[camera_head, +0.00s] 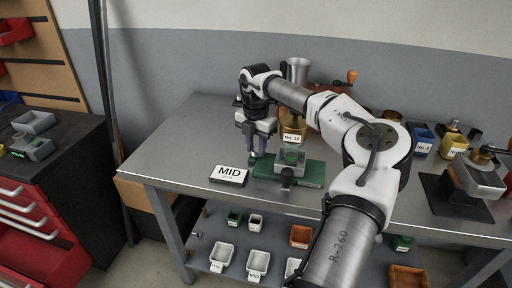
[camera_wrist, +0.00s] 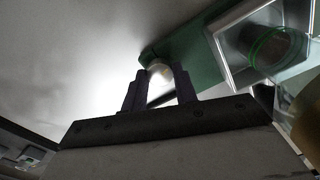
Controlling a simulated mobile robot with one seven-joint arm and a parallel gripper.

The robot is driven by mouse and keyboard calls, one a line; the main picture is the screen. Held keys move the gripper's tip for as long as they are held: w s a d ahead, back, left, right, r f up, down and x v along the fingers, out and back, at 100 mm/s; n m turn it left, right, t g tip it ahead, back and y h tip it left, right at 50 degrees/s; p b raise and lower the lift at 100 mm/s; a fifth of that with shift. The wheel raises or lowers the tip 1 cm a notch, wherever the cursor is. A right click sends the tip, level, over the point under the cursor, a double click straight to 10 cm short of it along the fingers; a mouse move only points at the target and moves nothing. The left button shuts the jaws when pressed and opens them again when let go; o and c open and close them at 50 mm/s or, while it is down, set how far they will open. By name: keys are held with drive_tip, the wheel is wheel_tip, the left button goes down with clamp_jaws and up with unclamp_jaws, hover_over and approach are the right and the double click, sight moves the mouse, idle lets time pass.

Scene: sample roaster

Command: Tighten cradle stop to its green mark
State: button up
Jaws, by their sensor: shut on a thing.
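A green cradle base (camera_head: 306,172) lies on the grey bench beside a "MID" card. My gripper (camera_head: 257,152) points down at the base's left end. In the wrist view its dark fingers (camera_wrist: 160,76) are shut on a pale rounded knob (camera_wrist: 159,72) at the end of the green base (camera_wrist: 190,50). A clear box with a green ring (camera_wrist: 267,46) sits beside it. The fingers hide much of the knob, and I cannot make out a green mark on it.
The "MID" card (camera_head: 229,175) lies close left of my gripper. A brass can marked "No. 10" (camera_head: 293,130) stands behind the cradle. A dark stand (camera_head: 458,196) is at the right. The bench's left part is clear. White trays (camera_head: 222,257) sit on the lower shelf.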

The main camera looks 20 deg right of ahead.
sight(256, 149)
drive_tip(key=shift+m, duration=1.1)
drive_tip(key=o, duration=1)
drive_tip(key=shift+c, duration=0.2)
wheel_tip(256, 149, up, 14)
drive_tip(key=b, duration=0.1)
